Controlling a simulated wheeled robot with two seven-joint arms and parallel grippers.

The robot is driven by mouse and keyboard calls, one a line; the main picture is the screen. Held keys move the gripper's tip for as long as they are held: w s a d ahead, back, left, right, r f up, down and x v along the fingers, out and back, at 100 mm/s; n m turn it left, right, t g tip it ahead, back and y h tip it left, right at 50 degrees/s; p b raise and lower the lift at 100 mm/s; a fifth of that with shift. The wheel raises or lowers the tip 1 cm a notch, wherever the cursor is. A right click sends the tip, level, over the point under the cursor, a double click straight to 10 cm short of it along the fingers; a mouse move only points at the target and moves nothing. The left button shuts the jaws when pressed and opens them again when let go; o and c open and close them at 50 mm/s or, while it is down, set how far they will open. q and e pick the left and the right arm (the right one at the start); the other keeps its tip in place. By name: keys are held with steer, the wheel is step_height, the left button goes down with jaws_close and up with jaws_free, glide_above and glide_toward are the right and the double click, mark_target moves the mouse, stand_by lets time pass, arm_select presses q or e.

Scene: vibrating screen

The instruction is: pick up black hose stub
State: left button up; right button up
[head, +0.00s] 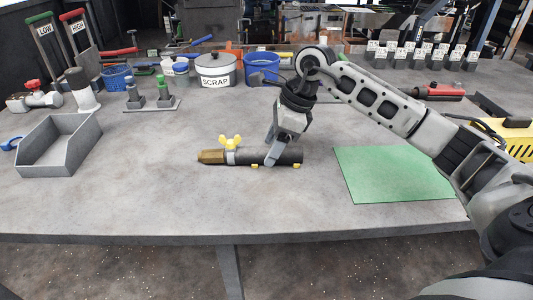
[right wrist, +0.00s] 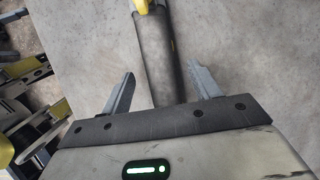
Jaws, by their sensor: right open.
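The black hose stub (head: 288,156) lies on the grey table, with a brass nozzle (head: 211,157) and a yellow wing clamp (head: 230,142) at its left end. My right gripper (head: 272,162) is over the hose, pointing down. In the right wrist view the hose (right wrist: 154,55) runs between the two open fingers of my right gripper (right wrist: 163,88), with a gap visible on each side. Whether a finger touches the hose cannot be told. The near end of the hose is hidden behind the gripper body in that view. My left gripper is not in view.
A green mat (head: 390,175) lies right of the hose. A grey open bin (head: 62,148) stands at the left. A SCRAP pot (head: 215,72), a blue basket (head: 261,66) and a valve stand (head: 150,104) are farther back. The table front is clear.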

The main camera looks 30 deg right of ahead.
steer(key=shift+x, duration=1.15)
steer(key=shift+f, duration=0.15)
steer(key=c, duration=1.2)
